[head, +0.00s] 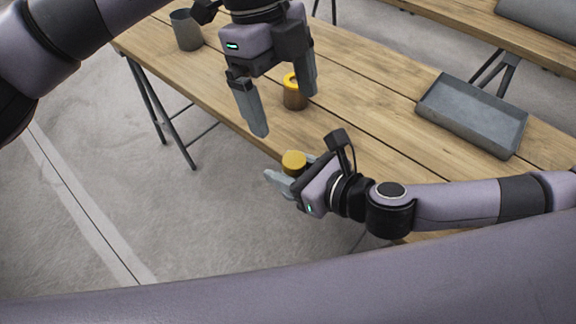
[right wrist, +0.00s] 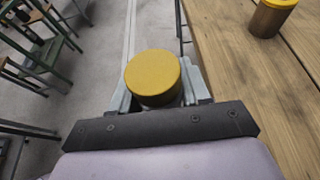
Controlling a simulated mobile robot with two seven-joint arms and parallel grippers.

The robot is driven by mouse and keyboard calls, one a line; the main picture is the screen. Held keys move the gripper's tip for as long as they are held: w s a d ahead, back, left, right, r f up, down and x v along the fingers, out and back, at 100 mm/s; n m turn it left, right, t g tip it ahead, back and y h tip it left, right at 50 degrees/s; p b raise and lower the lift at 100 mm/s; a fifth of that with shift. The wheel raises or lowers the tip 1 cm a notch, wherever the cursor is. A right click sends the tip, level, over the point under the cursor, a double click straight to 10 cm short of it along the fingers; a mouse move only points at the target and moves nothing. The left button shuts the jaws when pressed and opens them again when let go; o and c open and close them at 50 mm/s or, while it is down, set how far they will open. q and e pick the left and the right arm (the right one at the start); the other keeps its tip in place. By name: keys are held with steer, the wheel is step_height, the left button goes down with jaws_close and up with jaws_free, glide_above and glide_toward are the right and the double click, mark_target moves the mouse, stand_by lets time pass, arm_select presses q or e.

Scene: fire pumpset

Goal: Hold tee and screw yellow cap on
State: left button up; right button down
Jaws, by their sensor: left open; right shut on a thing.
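The yellow cap (head: 293,160) is a round disc held in my right gripper (head: 288,171), just off the table's near edge. In the right wrist view the cap (right wrist: 153,76) sits between the two fingers, its flat face toward the camera. A short brown cylinder with a yellow top (head: 295,97) stands upright on the table; its shape does not clearly show a tee. It also shows in the right wrist view (right wrist: 268,20). My left gripper (head: 286,113) is open above and around this cylinder, its fingers pointing down, one on each side. I cannot tell whether they touch it.
The wooden table (head: 375,125) carries a grey cup (head: 186,30) at the far left end and a shallow grey tray (head: 472,115) at the right. The tabletop between cylinder and tray is clear. Another wooden table (head: 465,25) stands behind.

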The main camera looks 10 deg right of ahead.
arm_select(q)
steer(key=v, duration=0.5)
steer(key=shift+w+r, duration=0.1)
steer(key=shift+r, duration=0.25)
